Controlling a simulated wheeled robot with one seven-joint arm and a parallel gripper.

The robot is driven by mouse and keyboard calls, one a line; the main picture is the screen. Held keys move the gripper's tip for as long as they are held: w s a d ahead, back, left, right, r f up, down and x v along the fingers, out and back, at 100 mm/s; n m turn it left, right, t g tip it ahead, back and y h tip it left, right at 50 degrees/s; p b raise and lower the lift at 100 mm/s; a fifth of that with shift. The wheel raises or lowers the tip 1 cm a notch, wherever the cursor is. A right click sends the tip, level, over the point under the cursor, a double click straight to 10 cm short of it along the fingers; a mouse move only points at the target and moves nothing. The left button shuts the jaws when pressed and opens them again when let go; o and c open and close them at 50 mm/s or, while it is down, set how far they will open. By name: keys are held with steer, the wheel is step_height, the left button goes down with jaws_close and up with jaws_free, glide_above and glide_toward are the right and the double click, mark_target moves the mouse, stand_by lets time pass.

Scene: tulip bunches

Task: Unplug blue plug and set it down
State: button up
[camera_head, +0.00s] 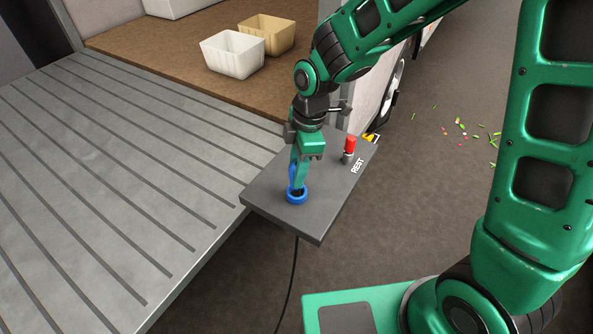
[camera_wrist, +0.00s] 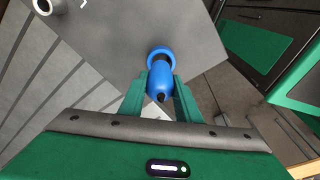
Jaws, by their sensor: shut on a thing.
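The blue plug (camera_wrist: 158,84) stands between my gripper's fingers in the wrist view, at a blue ring socket (camera_head: 297,196) on a dark grey panel (camera_head: 318,215). In the wrist view the blue socket ring (camera_wrist: 160,51) lies just beyond the plug, with a dark gap or band between them. My gripper (camera_head: 298,177) points down over the socket and is shut on the plug. It also shows in the wrist view (camera_wrist: 157,88). The fingers hide most of the plug in the head view, so I cannot tell how deep it sits.
A red plug (camera_head: 350,145) stands on the panel beside the word REST (camera_head: 357,165). A black cable (camera_head: 287,285) hangs below the panel. A ribbed grey ramp (camera_head: 110,180) lies left. White (camera_head: 232,54) and tan (camera_head: 266,33) crates stand on the brown floor behind.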

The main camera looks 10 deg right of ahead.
steer(key=shift+r, duration=1.5)
